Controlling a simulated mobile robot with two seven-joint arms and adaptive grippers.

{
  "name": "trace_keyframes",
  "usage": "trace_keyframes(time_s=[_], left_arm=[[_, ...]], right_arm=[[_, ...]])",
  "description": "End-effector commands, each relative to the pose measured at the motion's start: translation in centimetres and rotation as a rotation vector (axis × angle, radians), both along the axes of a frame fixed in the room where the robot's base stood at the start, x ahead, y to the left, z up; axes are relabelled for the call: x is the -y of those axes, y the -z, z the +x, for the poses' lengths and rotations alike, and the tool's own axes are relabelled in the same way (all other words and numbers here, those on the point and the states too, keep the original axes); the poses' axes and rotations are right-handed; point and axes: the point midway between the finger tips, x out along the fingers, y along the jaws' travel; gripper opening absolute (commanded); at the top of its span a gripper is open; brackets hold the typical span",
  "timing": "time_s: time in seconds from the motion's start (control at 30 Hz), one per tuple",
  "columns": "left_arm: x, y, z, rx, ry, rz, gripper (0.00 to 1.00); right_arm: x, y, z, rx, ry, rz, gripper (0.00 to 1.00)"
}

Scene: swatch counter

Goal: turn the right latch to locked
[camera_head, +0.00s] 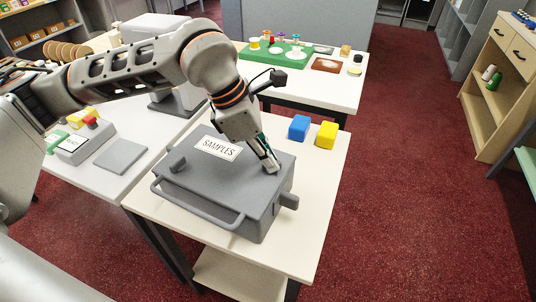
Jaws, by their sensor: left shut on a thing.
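A grey case (215,197) with a white "SAMPLES" label (219,148) lies on a white table, its long bar handle (200,212) along the near side. One small latch knob (178,161) stands on the left part of its top. My left gripper (272,168) reaches down to the right part of the top and is shut on the right latch, which its fingers mostly hide. I cannot tell how the right latch is turned. A grey stub (289,200) sticks out from the case's right side. My right gripper is not in view.
A blue block (299,127) and a yellow block (326,135) stand just behind the case. A back table holds a green board (272,54) with small items. A left table holds a grey box with a red button (90,121). Red carpet lies open to the right.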

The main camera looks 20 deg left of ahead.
Motion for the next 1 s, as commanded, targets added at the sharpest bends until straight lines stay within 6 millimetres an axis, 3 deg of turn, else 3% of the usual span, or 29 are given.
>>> trace_keyframes(time_s=[1.0], left_arm=[[0.51,-0.04,-0.32,0.000,-0.887,-0.001,0.00]], right_arm=[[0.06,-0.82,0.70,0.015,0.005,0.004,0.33]])
